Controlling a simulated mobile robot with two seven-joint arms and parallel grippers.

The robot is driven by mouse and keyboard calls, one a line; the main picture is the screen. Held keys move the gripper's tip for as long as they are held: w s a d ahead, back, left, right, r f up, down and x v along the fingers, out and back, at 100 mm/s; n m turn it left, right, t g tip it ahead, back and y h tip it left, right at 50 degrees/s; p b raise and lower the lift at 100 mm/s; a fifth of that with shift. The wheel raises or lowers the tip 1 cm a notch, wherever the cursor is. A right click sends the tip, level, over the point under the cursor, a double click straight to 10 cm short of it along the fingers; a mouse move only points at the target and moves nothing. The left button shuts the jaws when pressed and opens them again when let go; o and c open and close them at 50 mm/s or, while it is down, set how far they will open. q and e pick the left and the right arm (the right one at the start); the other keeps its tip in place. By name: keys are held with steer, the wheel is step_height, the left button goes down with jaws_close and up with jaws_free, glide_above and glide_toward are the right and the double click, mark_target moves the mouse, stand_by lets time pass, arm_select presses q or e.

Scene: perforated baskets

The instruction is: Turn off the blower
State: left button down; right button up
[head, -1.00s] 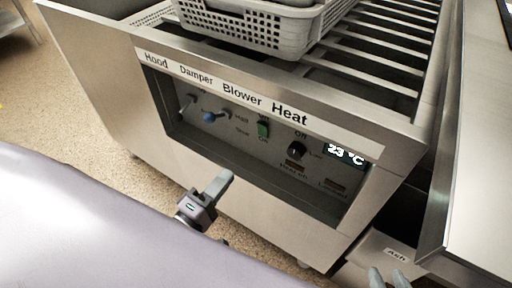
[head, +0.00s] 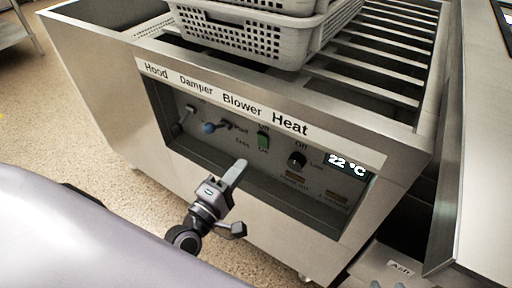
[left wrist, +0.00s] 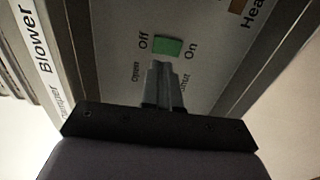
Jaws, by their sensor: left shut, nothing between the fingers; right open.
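The blower switch (head: 263,142) is a small green rocker on the recessed control panel, below the Blower label (head: 242,103). In the left wrist view the green switch (left wrist: 168,47) sits between the words Off and On. My left gripper (head: 240,165) is shut and empty, its fingertips in front of the panel, below and left of the switch in the head view. In the left wrist view the closed fingertips (left wrist: 158,66) appear just below the switch; I cannot tell whether they touch it. My right gripper (head: 387,285) shows only partly at the bottom edge, open.
The panel also has a hood lever (head: 188,112), a blue-knobbed damper lever (head: 209,127), a black heat knob (head: 297,159) and a display (head: 347,165) reading 22 °C. Perforated grey baskets (head: 245,38) stand on the slatted top.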

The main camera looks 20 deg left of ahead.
mark_target(263, 138)
arm_select(q)
steer(key=w, duration=0.5)
steer(key=shift+w+d+r, duration=0.35)
steer(key=shift+d, duration=0.05)
steer(key=shift+w+d+r+b, duration=0.15)
steer(key=shift+w+b, duration=0.15)
steer(key=shift+w, duration=0.6)
arm_select(e)
steer(key=shift+w+a+r, duration=0.2)
steer(key=shift+a+r, duration=0.05)
steer(key=shift+r, duration=0.05)
steer(key=shift+r, duration=0.1)
arm_select(q)
steer(key=shift+w+r, duration=0.1)
steer(key=shift+w, duration=0.05)
arm_select(e)
steer(key=shift+s, duration=0.15)
